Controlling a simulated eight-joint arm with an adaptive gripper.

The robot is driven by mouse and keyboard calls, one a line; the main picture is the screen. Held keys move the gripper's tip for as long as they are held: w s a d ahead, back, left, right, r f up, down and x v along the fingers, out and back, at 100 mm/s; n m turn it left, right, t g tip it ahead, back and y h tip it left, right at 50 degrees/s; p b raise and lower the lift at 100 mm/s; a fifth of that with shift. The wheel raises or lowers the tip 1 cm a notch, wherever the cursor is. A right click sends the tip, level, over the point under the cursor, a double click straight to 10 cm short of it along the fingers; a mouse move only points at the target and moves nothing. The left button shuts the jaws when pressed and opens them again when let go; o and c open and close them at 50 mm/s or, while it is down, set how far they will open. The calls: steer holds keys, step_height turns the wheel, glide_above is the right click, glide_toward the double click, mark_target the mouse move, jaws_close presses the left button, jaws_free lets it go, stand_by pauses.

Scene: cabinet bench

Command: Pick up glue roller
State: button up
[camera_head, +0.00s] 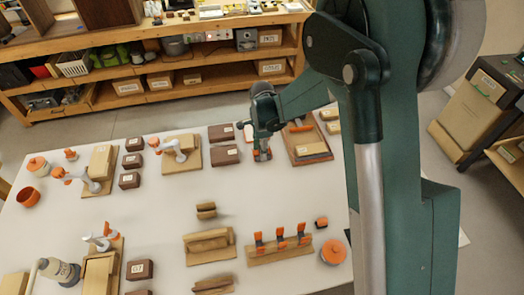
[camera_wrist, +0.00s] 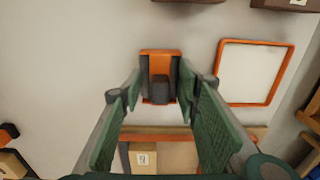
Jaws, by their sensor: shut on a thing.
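The orange and dark grey piece between my fingers, which looks like the glue roller (camera_wrist: 159,62), shows at the top middle of the wrist view. My gripper (camera_wrist: 160,88) has one green finger on each side of it and is shut on it. In the head view my gripper (camera_head: 262,148) points down at the back of the white table, with a little of the glue roller's orange (camera_head: 262,156) at its tips. The fingers hide much of it there, and I cannot tell whether it touches the table.
A wooden tray (camera_head: 291,151) with a block and an orange-handled tool lies just right of my gripper. Dark brown boxes (camera_head: 224,154) stand to the left. An orange-framed white panel (camera_wrist: 256,72) shows in the wrist view. The white table (camera_head: 165,222) has clear room at its middle.

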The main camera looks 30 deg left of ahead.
steer(key=shift+r, duration=0.65)
jaws_close()
step_height(320, 180, up, 9)
steer(key=shift+f+p, duration=0.2)
steer(key=shift+p, duration=0.4)
